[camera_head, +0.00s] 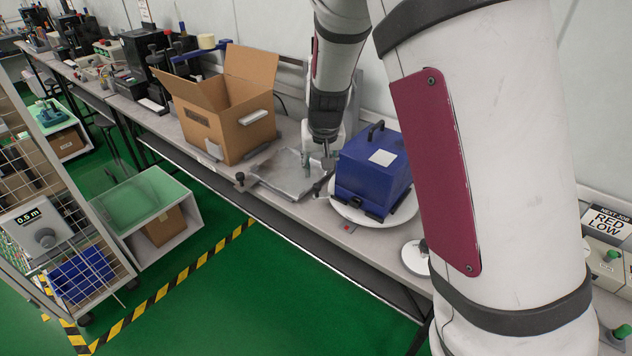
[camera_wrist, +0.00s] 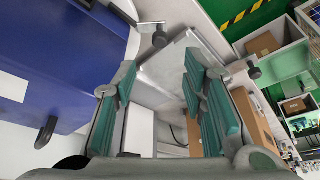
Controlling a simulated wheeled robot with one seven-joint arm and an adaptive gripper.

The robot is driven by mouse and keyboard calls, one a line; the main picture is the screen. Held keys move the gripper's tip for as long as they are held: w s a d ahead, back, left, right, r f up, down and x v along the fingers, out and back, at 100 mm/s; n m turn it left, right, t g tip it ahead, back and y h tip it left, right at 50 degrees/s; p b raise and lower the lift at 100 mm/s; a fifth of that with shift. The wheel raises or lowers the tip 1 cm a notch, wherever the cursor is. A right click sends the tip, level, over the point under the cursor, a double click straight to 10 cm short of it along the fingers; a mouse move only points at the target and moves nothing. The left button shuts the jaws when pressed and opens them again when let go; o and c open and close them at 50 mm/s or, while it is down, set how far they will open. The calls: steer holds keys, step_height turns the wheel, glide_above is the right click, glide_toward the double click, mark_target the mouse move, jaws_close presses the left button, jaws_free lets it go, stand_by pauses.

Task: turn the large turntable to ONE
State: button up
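The large turntable (camera_head: 345,208) is a white round disc on the bench, with a blue box (camera_head: 372,170) standing on it. The box has a dark handle on top and a white label on one face; it hides most of the disc. My gripper (camera_head: 320,165) points down just left of the box. In the wrist view my gripper (camera_wrist: 160,72) is open, its teal pads wide apart with no object held between them. The blue box (camera_wrist: 60,60) fills the left of that view. A dark knob (camera_wrist: 160,38) on a pale arm lies beyond the fingertips. No ONE mark is readable.
A grey metal plate (camera_head: 285,178) lies left of the turntable, with an open cardboard box (camera_head: 235,110) behind it. A smaller white disc (camera_head: 414,258) sits to the right, partly behind my arm. A small red mark (camera_head: 348,228) is at the bench's front edge.

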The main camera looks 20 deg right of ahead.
mark_target(317, 185)
steer(key=b+x, duration=0.1)
steer(key=x, duration=0.9)
steer(key=shift+f+b, duration=0.25)
steer(key=shift+b, duration=0.1)
steer(key=shift+c, duration=0.6)
jaws_close()
